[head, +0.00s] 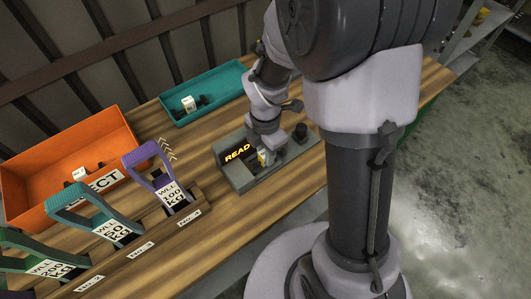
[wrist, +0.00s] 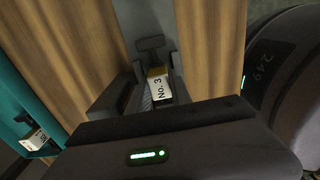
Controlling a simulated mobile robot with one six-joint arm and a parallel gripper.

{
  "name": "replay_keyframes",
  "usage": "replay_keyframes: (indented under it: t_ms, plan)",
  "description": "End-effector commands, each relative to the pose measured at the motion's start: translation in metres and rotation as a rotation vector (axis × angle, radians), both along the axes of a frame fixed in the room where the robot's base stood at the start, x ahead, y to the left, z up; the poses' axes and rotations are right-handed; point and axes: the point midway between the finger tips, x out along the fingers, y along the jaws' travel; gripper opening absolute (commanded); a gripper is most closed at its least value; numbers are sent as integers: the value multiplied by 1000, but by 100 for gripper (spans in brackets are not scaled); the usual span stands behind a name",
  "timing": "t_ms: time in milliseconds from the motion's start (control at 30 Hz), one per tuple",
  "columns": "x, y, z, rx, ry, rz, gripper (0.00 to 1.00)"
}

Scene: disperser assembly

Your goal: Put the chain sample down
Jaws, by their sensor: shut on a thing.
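The chain sample, with a white and yellow tag reading "No. 3" (wrist: 159,86), is between the jaws of my gripper (wrist: 150,92). In the head view, its small tag (head: 263,158) shows below my gripper (head: 266,152), over the grey testing device (head: 238,178). The device's lit display reads "READ", with its right end cut off by my arm. My gripper is shut on the sample. The arm and jaws hide most of the chain, and I cannot tell whether it touches the device.
A teal tray (head: 213,85) at the back holds a tagged sample (head: 189,103). An orange reject tray (head: 48,148) at the left holds another (head: 82,174). Purple (head: 142,160), teal (head: 72,195) and green (head: 18,238) handled tags stand in front. Bare wood lies between the trays.

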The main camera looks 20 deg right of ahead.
Motion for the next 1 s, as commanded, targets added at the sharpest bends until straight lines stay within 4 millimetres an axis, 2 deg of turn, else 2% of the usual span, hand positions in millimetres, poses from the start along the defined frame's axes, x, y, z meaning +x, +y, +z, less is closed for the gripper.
replay_keyframes:
  t_ms: [100,133,200,233,467,533,800,900,1000]
  plan:
    - [0,0,-4,0,0,0,0]
    - [0,0,-3,0,0,0,31]
    - [0,0,-3,0,0,-1,45]
    - [0,0,-3,0,1,-1,47]
    - [0,0,-2,0,1,-1,47]
    - [0,0,5,0,0,-1,47]
    - [1,0,82,0,-3,-1,47]
    - [0,0,104,0,-3,-1,47]
    - [1,0,117,0,-2,0,47]
